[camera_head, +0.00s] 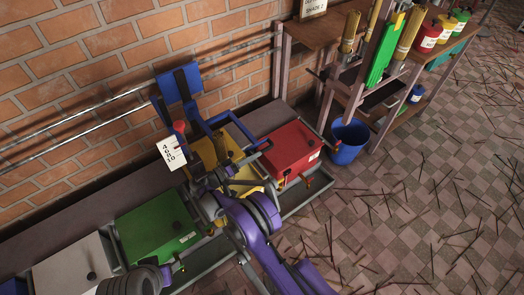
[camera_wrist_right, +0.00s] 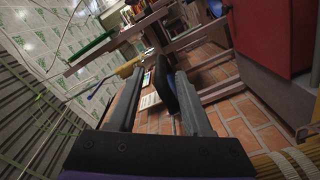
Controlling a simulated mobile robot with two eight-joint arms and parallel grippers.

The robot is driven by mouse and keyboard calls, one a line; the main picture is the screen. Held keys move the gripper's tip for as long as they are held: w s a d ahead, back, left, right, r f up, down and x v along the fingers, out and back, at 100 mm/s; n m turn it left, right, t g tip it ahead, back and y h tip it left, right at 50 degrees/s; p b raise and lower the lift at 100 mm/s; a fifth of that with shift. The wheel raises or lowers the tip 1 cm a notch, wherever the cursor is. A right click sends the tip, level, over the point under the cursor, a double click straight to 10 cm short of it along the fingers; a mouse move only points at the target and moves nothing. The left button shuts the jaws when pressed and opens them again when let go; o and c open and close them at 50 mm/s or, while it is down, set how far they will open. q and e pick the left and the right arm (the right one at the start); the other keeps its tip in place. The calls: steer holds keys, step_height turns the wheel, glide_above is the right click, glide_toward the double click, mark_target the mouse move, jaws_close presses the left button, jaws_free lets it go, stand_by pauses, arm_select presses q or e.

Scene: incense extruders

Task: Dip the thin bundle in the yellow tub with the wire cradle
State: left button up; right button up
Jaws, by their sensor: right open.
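The yellow tub (camera_head: 242,172) stands in the row along the brick wall, between the green and red tubs, partly hidden by my right arm. A blue frame (camera_head: 214,124) with an upright blue panel rises at its back; I cannot tell whether it is the wire cradle. My right gripper (camera_head: 193,166) is open at the tub's left side. A tan stick bundle (camera_wrist_right: 288,164) shows at the wrist view's lower right. I cannot tell which bundle is the thin one.
A green tub (camera_head: 157,236) and a red tub (camera_head: 292,151) flank the yellow one. A white number card (camera_head: 171,154) is beside the frame. The wooden shelf (camera_head: 320,33) holds upright bundles (camera_head: 350,32). A blue bucket (camera_head: 349,141) stands below. Loose sticks litter the tiled floor.

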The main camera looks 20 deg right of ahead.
mark_target(271, 146)
steer(key=shift+x, duration=2.3)
steer(key=shift+c, duration=0.2)
jaws_close()
